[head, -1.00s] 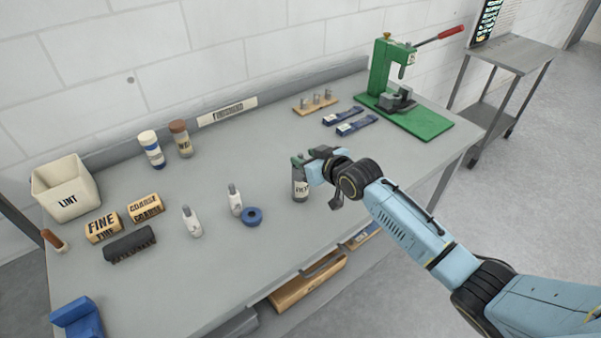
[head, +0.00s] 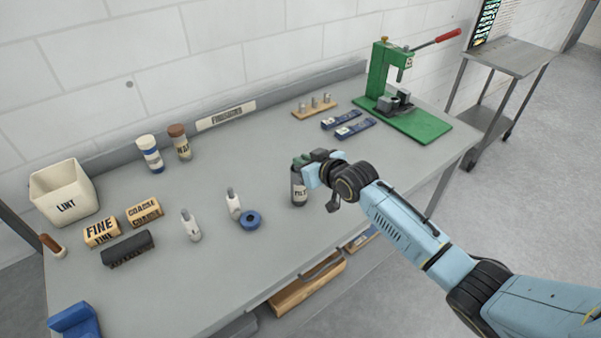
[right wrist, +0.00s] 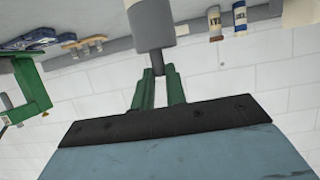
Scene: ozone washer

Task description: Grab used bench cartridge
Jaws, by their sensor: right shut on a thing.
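A grey cylindrical cartridge (head: 299,188) with a pale, partly hidden label is upright near the front edge of the bench in the head view. My right gripper (head: 303,160) is at its top, coming from the right, with green fingers shut on it. In the right wrist view, the fingers (right wrist: 157,72) close on the narrow neck of the grey cartridge (right wrist: 151,24). I cannot tell whether its base touches the bench.
A green press (head: 385,85) and blue trays (head: 342,119) stand back right. Bench is clear around the cartridge.

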